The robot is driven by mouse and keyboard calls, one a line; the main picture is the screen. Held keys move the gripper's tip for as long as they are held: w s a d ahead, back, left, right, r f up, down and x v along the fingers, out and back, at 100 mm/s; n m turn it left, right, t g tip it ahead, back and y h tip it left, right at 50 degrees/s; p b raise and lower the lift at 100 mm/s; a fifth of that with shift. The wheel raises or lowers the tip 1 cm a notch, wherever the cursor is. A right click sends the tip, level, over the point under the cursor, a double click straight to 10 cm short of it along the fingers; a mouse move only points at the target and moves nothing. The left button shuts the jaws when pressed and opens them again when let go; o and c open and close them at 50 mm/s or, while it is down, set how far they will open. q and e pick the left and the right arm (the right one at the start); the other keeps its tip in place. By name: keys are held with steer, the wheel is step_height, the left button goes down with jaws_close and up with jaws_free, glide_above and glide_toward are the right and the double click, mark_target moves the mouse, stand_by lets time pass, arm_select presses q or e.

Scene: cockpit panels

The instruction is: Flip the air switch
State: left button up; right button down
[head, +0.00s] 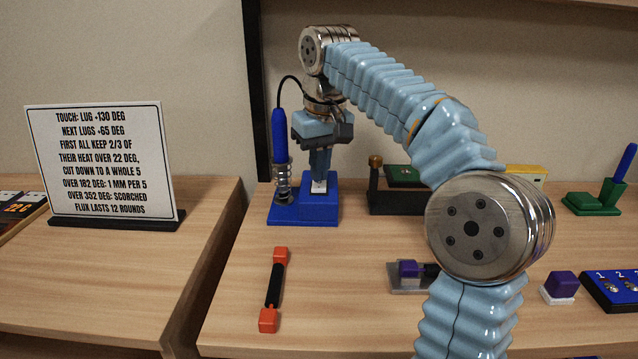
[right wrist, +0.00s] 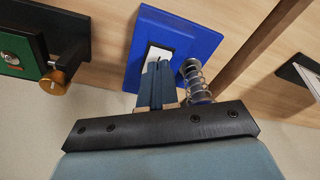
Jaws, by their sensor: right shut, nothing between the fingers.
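The blue station (head: 318,209) stands at the back of the right-hand table. A small white switch (head: 319,188) sits on top of its box; the switch also shows in the right wrist view (right wrist: 154,52) just past my fingertips. I take it to be the air switch. My right gripper (head: 320,176) points down, shut and empty, with its fingertips (right wrist: 157,66) at the switch, partly covering it. I cannot tell whether they touch it. A blue-handled tool (head: 279,136) stands upright in a coil-spring holder (right wrist: 194,78) beside the switch. My left gripper is not in view.
A black-and-orange bar (head: 274,290) lies in front of the station. A green panel with a brass knob (right wrist: 54,82) is close by. A purple block (head: 561,285) and a lettered sign (head: 100,160) stand farther off. My right arm crosses above the table.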

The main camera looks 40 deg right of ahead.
mark_target(319, 187)
steer(key=shift+f+b, duration=0.55)
steer(key=shift+f, duration=0.25)
step_height(319, 187, up, 3)
steer(key=p, duration=0.3)
steer(key=shift+r, duration=2.05)
